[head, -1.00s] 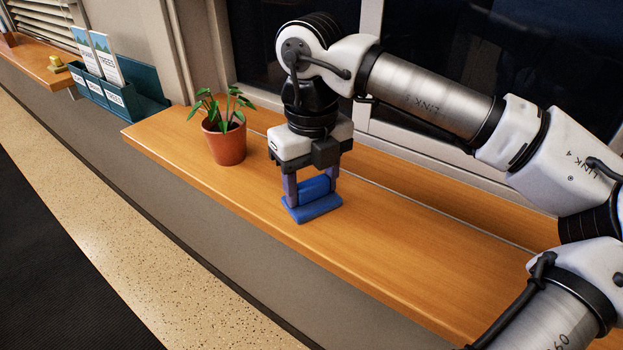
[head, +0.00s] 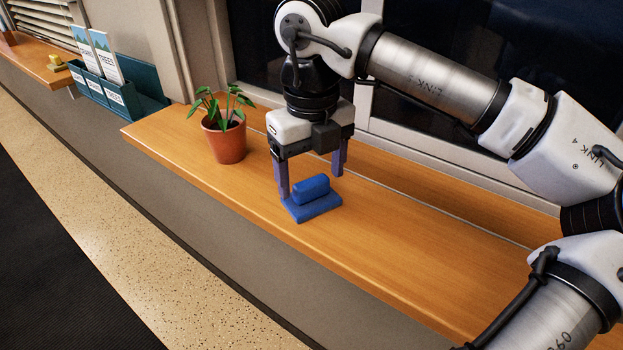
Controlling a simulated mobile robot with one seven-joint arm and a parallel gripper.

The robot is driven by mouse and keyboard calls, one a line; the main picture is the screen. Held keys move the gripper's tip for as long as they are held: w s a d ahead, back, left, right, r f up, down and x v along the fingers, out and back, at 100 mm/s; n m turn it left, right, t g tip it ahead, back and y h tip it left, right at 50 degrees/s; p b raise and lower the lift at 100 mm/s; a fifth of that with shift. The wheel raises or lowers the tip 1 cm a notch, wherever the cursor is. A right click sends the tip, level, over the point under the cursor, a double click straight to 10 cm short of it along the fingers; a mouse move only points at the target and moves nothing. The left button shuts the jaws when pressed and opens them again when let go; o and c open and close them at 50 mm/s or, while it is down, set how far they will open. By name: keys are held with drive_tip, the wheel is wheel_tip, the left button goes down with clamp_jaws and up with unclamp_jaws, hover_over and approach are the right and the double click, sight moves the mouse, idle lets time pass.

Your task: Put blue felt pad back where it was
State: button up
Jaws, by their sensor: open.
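The blue felt pad (head: 313,207) lies flat on the wooden sill, with a raised blue grip block (head: 311,189) along its top. My gripper (head: 312,183) is open above and around it, pointing down. Its left finger is close to the pad's left end, and its right finger is behind and to the right of the block. I cannot tell whether the left finger touches the pad. Nothing is held between the fingers.
A potted plant (head: 225,137) in a terracotta pot stands on the sill just left of my gripper. The wooden sill (head: 420,240) is clear to the right. The window is behind.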

sight(311, 181)
wheel_tip(311, 181, up, 10)
idle(0.3)
idle(1.2)
